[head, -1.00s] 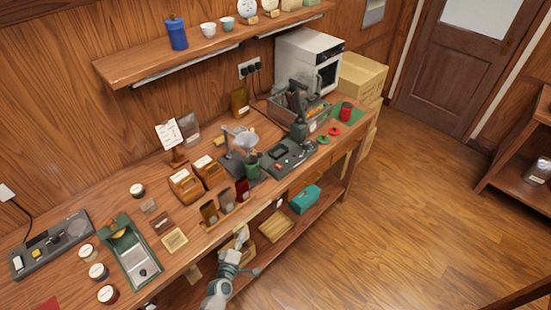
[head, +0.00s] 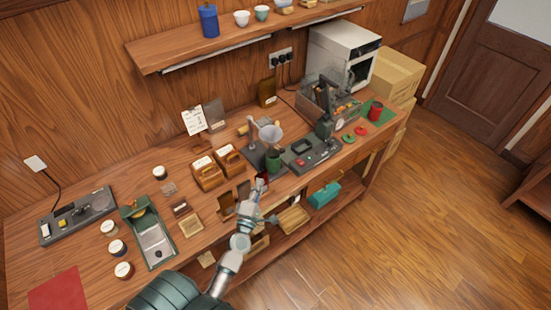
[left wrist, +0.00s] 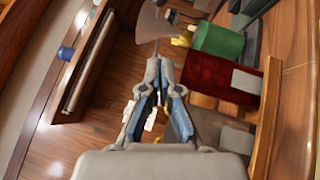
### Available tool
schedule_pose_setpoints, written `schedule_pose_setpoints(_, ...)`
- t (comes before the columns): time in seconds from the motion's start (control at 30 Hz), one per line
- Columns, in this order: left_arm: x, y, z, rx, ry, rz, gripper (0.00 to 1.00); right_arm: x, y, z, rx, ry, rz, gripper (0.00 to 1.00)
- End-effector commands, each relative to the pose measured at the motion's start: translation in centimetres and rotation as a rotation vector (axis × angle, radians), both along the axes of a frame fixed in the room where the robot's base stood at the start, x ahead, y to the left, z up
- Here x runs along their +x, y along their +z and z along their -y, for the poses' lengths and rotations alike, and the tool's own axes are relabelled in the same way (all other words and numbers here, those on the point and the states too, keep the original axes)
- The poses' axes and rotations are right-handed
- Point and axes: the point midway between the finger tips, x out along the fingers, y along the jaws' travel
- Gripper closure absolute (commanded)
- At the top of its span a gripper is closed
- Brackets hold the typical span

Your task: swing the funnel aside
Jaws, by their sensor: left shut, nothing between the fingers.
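The pale grey funnel (head: 270,133) sits on a small stand at the middle of the bench, just above and beside a green canister (head: 273,160). In the left wrist view the funnel (left wrist: 152,25) shows its cone just beyond my fingertips, with the green canister (left wrist: 217,40) to its right. My left gripper (head: 260,184) is shut and empty, in front of the stand at the bench's front side; its fingertips (left wrist: 159,64) are together in the wrist view. I cannot tell whether they touch the funnel; they look apart in the head view. My right gripper is not in view.
A dark red container (left wrist: 220,77) stands close to the right of my fingers in the wrist view. A press (head: 324,115) and a grey device (head: 308,152) stand right of the funnel. Wooden boxes (head: 207,172) stand to its left.

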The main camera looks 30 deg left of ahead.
Motion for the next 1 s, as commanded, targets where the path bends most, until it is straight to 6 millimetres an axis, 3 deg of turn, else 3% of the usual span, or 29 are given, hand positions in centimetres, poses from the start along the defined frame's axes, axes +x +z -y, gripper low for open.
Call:
schedule_pose_setpoints(0.4,8.3,2.0,-2.2,0.001,-0.001,0.002,1.00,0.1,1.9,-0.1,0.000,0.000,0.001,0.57)
schedule_pose_setpoints(0.5,9.6,2.4,-1.2,-0.003,-0.002,0.001,1.00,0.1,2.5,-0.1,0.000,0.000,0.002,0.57)
schedule_pose_setpoints(0.7,11.0,2.8,-0.3,-0.001,0.000,0.001,1.00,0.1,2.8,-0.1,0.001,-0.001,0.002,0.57)
schedule_pose_setpoints(1.0,11.3,2.8,0.0,0.000,-0.001,0.000,1.00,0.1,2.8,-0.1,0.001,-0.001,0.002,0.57)
